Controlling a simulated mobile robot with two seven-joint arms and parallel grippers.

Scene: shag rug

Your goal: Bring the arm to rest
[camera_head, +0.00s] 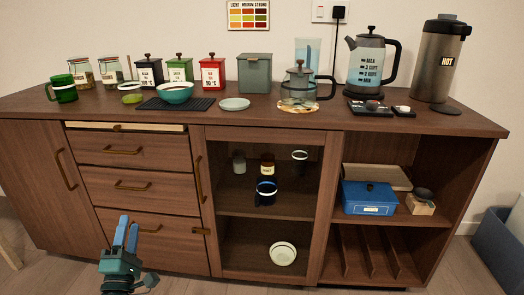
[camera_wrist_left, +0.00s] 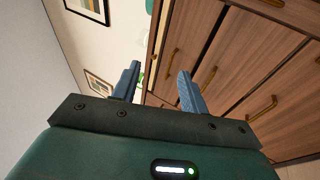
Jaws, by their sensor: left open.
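My left gripper (camera_head: 125,234) is low in front of the cabinet's lower left drawer in the head view, with its blue fingers pointing up. In the left wrist view the two blue fingers (camera_wrist_left: 158,88) stand apart with nothing between them, so it is open and empty. The wooden cabinet (camera_wrist_left: 225,60) fills the right side of that view. In the head view the same cabinet (camera_head: 140,151) stands behind the gripper; I cannot tell the exact gap. My right gripper is in neither view.
The top drawer (camera_head: 125,127) is slightly open. The counter holds a teal bowl (camera_head: 175,92), canisters, a glass teapot (camera_head: 299,86), a kettle (camera_head: 368,62) and a steel dispenser (camera_head: 440,60). Shelves hold a blue box (camera_head: 369,198). A blue-grey bin (camera_head: 498,245) stands right. Floor is visible around the gripper.

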